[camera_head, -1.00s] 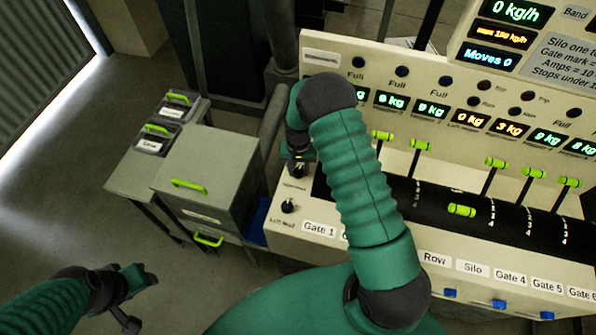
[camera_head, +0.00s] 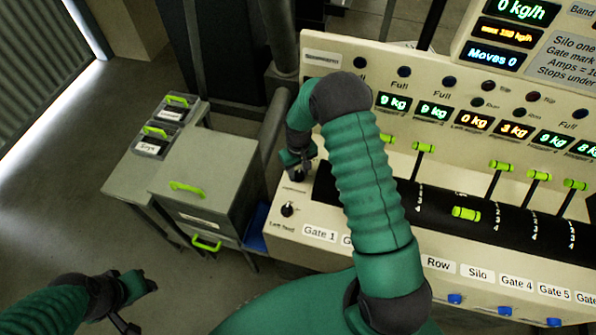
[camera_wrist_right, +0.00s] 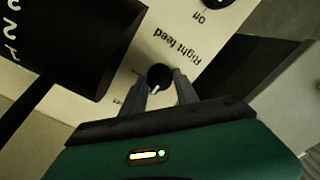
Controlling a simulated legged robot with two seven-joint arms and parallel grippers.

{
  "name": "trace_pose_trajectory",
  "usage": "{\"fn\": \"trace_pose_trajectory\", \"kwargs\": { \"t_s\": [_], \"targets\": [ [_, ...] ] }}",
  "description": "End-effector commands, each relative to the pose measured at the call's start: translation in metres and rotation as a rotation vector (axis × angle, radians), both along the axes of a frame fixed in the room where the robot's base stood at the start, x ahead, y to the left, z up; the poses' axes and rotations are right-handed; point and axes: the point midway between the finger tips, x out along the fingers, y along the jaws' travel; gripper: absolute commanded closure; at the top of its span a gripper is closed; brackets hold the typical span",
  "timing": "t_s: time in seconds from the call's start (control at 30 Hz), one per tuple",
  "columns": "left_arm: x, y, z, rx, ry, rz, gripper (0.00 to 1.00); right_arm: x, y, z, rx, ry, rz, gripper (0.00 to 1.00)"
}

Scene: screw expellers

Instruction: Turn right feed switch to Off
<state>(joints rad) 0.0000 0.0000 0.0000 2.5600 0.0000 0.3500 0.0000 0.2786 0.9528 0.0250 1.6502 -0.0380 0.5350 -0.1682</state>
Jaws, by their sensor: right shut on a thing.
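The right feed switch is a round black knob (camera_wrist_right: 159,74) with a white pointer mark, beside the printed words "Right feed" in the right wrist view. The pointer faces toward my gripper, low in that view. The fingers of my right gripper (camera_wrist_right: 158,90) are shut on the knob, one on each side. Small lettering beside the knob is partly hidden by a finger. In the head view my right gripper (camera_head: 298,167) is at the panel's left end, hiding most of the knob. My left gripper (camera_head: 139,286) is low at the left, over the floor, away from the panel.
The left feed knob (camera_head: 288,209) is just in front of my right gripper. A black drum (camera_wrist_right: 75,40) is close by in the wrist view. Green-handled gate levers (camera_head: 425,148) stand further right. A grey cabinet (camera_head: 205,175) is left of the panel.

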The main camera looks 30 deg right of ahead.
Motion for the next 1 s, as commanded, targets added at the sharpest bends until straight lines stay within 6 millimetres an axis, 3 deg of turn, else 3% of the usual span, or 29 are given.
{"fn": "trace_pose_trajectory", "kwargs": {
  "t_s": [0.3,0.33,0.5,0.83,1.0],
  "targets": [
    [0.000,0.000,0.000,0.000,0.000,0.000,0.56,-0.002,0.000,-0.001,-0.001,0.004,0.002,1.00],
    [0.000,0.000,0.000,0.000,0.000,0.000,0.56,-0.002,0.000,-0.001,-0.001,0.005,0.002,0.62],
    [0.000,0.000,0.000,0.000,0.000,0.000,0.56,-0.002,0.000,-0.001,0.000,0.004,0.001,0.43],
    [0.000,0.000,-0.001,0.000,0.000,0.000,0.56,-0.001,0.000,0.003,0.000,0.003,0.000,0.43],
    [0.000,0.000,-0.009,0.000,0.000,0.000,0.56,0.001,-0.001,0.033,-0.001,-0.003,0.000,0.43]
  ]
}}
